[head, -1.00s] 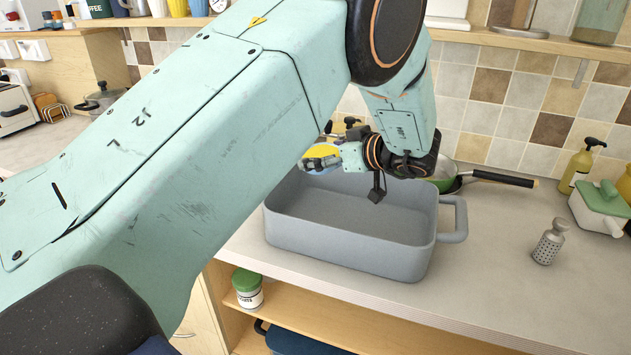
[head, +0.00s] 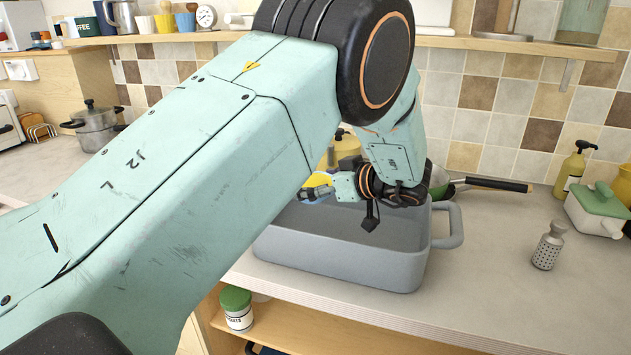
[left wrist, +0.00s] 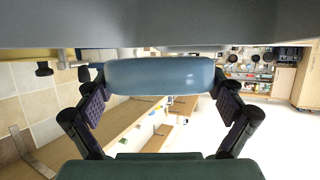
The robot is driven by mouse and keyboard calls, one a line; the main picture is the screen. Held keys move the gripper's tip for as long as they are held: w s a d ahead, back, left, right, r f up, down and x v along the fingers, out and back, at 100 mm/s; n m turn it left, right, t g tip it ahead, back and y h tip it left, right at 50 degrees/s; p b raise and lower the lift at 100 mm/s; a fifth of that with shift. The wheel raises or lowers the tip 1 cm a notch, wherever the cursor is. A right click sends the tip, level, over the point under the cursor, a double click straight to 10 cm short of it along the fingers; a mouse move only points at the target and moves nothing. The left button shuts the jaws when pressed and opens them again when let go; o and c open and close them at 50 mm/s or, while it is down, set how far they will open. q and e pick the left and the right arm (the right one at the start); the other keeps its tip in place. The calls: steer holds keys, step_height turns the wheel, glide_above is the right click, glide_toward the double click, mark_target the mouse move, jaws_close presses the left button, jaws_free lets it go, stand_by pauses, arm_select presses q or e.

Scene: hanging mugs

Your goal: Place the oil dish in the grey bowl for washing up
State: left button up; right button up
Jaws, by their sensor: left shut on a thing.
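The grey bowl (head: 340,262) is a deep rectangular tub with a side handle, standing on the counter. My left gripper (head: 328,189) is over its far left part, and the arm hides much of the tub's left and back. In the left wrist view the dish (left wrist: 160,76) is a smooth blue-grey rounded shape between the two fingers (left wrist: 160,88). Whether it touches the tub is unclear. My right gripper is not seen.
A green pan (head: 485,184) lies behind the tub, its handle to the right. A yellow pump bottle (head: 345,150) stands behind the arm. A perforated shaker (head: 549,246), a green-lidded dish (head: 598,208) and another pump bottle (head: 573,170) stand at right. The front right counter is clear.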

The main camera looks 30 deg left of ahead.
arm_select(q)
steer(key=shift+a, duration=0.1)
steer(key=shift+s+a+f, duration=0.1)
steer(key=shift+a+f, duration=0.05)
steer(key=shift+f, duration=0.35)
steer(key=shift+s+a+f, duration=0.1)
steer(key=shift+f, duration=0.35)
steer(key=shift+w+d+f+b, duration=0.15)
steer(key=shift+w+f+b, duration=0.1)
steer(key=shift+f+b, duration=0.35)
steer(key=shift+d+f, duration=0.15)
steer(key=shift+f, duration=0.65)
steer(key=shift+s+a+f+b, duration=0.1)
steer(key=shift+a+f+b, duration=0.05)
steer(key=shift+f, duration=0.35)
steer(key=shift+s+a+f+b, duration=0.1)
steer(key=shift+f+b, duration=0.05)
steer(key=shift+f, duration=0.3)
steer(key=shift+w+d+f, duration=0.2)
steer(key=shift+f, duration=0.5)
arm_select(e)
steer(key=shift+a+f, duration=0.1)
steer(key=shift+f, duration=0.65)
arm_select(q)
steer(key=shift+s+a, duration=0.15)
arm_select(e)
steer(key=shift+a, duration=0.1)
